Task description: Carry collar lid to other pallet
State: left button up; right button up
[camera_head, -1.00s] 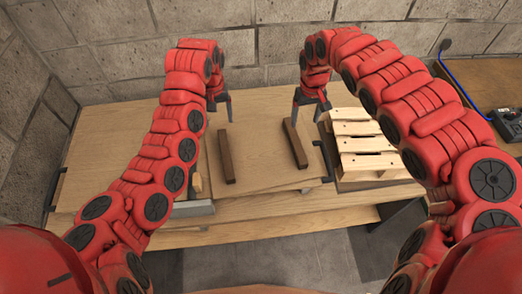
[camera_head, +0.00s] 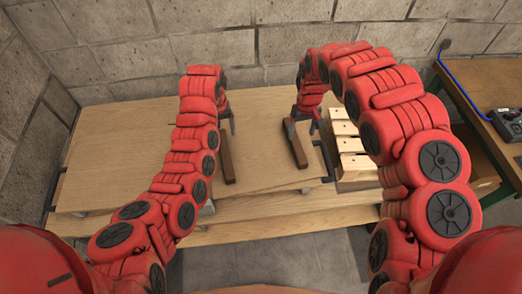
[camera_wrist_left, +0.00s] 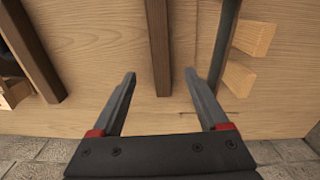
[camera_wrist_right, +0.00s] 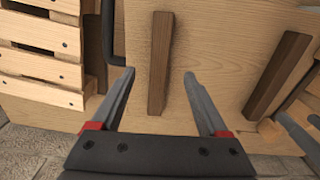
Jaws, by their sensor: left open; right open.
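The collar lid (camera_head: 262,150) is a flat plywood board with two dark battens on top. My left gripper (camera_head: 228,126) is open at the far end of the left batten (camera_head: 227,160); in the left wrist view that batten (camera_wrist_left: 159,50) lies between the spread fingers. My right gripper (camera_head: 304,126) is open at the right batten (camera_head: 296,146); in the right wrist view it (camera_wrist_right: 159,60) shows between the fingers. I cannot tell whether the fingers reach down beside the battens. A slatted pallet (camera_head: 348,146) stands right of the lid, partly hidden by my right arm.
Plywood (camera_head: 120,150) left of the lid is clear. A dark upright handle (camera_head: 326,160) stands between lid and slatted pallet. Two pale wood blocks (camera_wrist_left: 252,38) lie beside a grey bar in the left wrist view. A stone wall closes the back; a workbench stands right.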

aim_at(225, 147)
pick_arm(q)
jog(key=shift+f, duration=0.75)
pick_arm(e)
jog(key=shift+f, duration=0.9)
pick_arm(q)
notch_tip(225, 147, down, 9)
jog(key=shift+r, duration=0.15)
pick_arm(e)
notch_tip(225, 147, down, 9)
jog(key=shift+r, duration=0.2)
pick_arm(q)
grip_shut()
pick_arm(e)
grip_shut()
